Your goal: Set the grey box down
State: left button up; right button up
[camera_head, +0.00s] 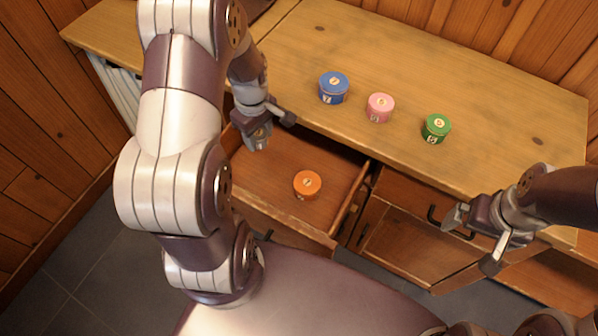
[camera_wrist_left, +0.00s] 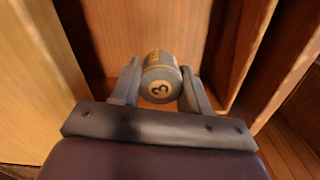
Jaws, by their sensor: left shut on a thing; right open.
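The grey box (camera_wrist_left: 160,78) is a small round tin with a pale disc marked 3 on its end. My left gripper (camera_wrist_left: 162,88) is shut on it, with one finger on each side. In the head view my left gripper (camera_head: 260,128) hangs over the back left part of the open drawer (camera_head: 262,185), and I cannot clearly make out the grey box there. My right gripper (camera_head: 473,240) is open and empty in front of the counter at the right.
An orange round box (camera_head: 307,185) stands in the drawer, to the right of and nearer than my left gripper. Blue (camera_head: 334,90), pink (camera_head: 380,109) and green (camera_head: 436,130) round boxes stand on the wooden counter (camera_head: 500,110). The counter's front edge runs behind the drawer.

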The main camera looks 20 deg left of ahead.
aim_at(265, 168)
pick_arm(q)
notch_tip(265, 168, down, 12)
jog(key=shift+d+f+b, duration=0.1)
jog(key=shift+b, duration=1.15)
jog(key=shift+w, duration=0.1)
pick_arm(e)
notch_tip(265, 168, down, 4)
jog(key=shift+w+d+r, duration=0.1)
jog(key=shift+r, duration=0.05)
pick_arm(q)
jog(key=shift+f, duration=0.1)
jog(key=o, duration=1)
jog(key=shift+o, duration=0.2)
